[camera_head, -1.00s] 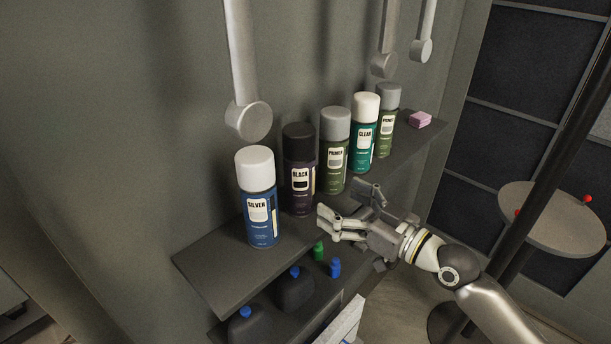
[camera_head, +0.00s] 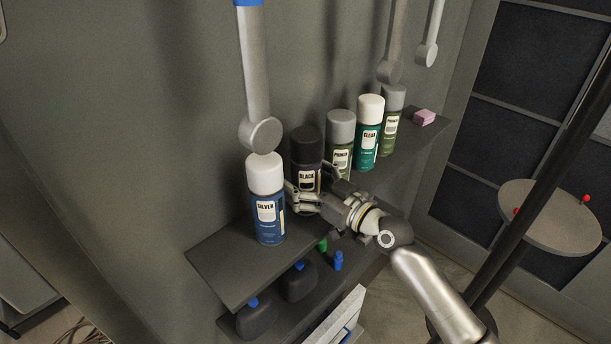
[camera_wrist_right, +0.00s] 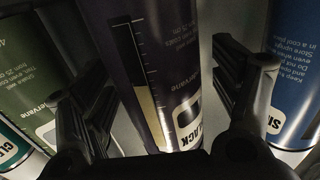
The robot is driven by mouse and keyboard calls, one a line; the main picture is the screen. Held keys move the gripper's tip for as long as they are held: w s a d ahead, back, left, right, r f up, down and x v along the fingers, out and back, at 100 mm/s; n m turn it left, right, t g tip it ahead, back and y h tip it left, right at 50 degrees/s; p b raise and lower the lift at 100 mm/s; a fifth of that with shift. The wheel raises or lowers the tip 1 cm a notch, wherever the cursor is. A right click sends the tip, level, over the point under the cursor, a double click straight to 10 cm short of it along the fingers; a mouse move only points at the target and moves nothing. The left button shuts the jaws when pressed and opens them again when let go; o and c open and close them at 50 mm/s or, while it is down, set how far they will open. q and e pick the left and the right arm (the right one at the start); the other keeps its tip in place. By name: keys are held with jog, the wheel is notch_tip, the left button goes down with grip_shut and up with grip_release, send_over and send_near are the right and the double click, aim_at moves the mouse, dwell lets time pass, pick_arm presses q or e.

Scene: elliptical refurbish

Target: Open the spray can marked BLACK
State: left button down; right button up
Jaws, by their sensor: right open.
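The spray can marked BLACK (camera_head: 306,150) stands upright on the upper shelf with its black cap on. It is between the SILVER can and a grey-capped PRIMER can. My right gripper (camera_head: 312,190) is open, low in front of the BLACK can, with its fingers reaching to either side of the can's body. In the right wrist view the BLACK can (camera_wrist_right: 150,70) fills the middle, between the two open fingers (camera_wrist_right: 165,95). Whether the fingers touch it I cannot tell. The gripper hides the can's lower part in the head view. My left gripper is not in view.
The blue SILVER can (camera_head: 267,205) stands close on the left. The PRIMER can (camera_head: 340,135), the CLEAR can (camera_head: 369,130) and another green can (camera_head: 393,115) stand to the right, before a pink block (camera_head: 424,117). Dark blue-capped bottles (camera_head: 298,283) sit on the lower shelf (camera_head: 283,318).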

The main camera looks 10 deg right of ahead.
aim_at(317, 146)
jog(key=shift+s+d, duration=0.1)
jog(key=shift+c, duration=1.1)
jog(key=c, duration=1.2)
jog(key=shift+r, duration=0.1)
jog(key=shift+r, duration=0.1)
notch_tip(317, 146, up, 10)
jog(key=shift+f+b, duration=0.1)
jog(key=shift+b, duration=0.25)
